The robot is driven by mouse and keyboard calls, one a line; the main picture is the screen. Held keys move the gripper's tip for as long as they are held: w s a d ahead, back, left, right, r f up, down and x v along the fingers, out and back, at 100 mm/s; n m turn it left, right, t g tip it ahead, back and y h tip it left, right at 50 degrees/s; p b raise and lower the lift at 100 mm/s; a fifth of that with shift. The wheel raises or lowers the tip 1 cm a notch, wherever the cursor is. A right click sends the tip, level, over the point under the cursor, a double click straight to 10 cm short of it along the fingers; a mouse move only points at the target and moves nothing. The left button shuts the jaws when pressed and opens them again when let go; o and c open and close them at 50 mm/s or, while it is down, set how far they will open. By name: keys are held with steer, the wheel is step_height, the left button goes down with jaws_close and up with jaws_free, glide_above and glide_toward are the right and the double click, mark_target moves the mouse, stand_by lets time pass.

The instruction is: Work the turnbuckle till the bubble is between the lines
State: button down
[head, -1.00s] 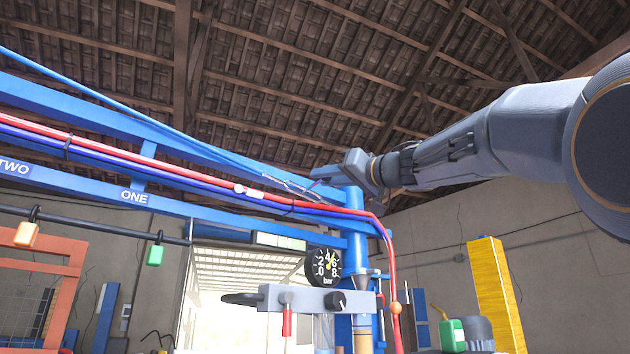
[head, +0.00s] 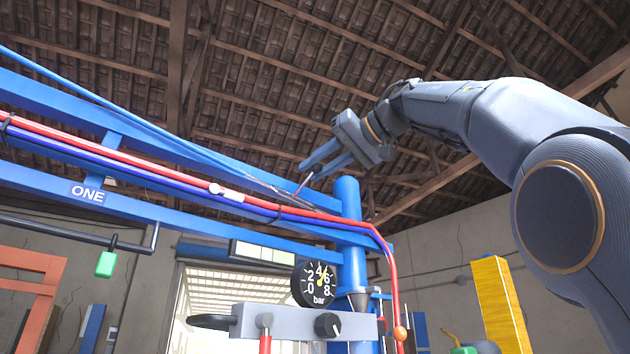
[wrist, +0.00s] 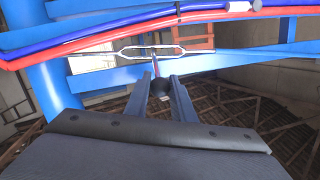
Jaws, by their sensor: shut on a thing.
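The turnbuckle (wrist: 125,52) is a long silver loop on a thin rod below the blue beam in the wrist view. In the head view it shows small and thin (head: 268,188) beside the top of the blue post. A short bar (wrist: 155,66) with a reddish part sticks out from it toward my fingers. My gripper (head: 318,167) is shut on this bar, with a dark round part (wrist: 160,86) between the fingers. The level vial (head: 262,252) is a pale green window with dark lines under the beam. I cannot make out its bubble.
A pressure gauge (head: 315,284) and a grey valve block (head: 290,322) stand below. A yellow column (head: 499,300) is at right.

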steer(key=shift+r, duration=0.1)
stand_by(0.3)
steer(key=c, duration=1.5)
jaws_free()
steer(key=shift+b+v, duration=0.3)
steer(key=shift+v, duration=3.55)
steer(key=shift+d, duration=0.1)
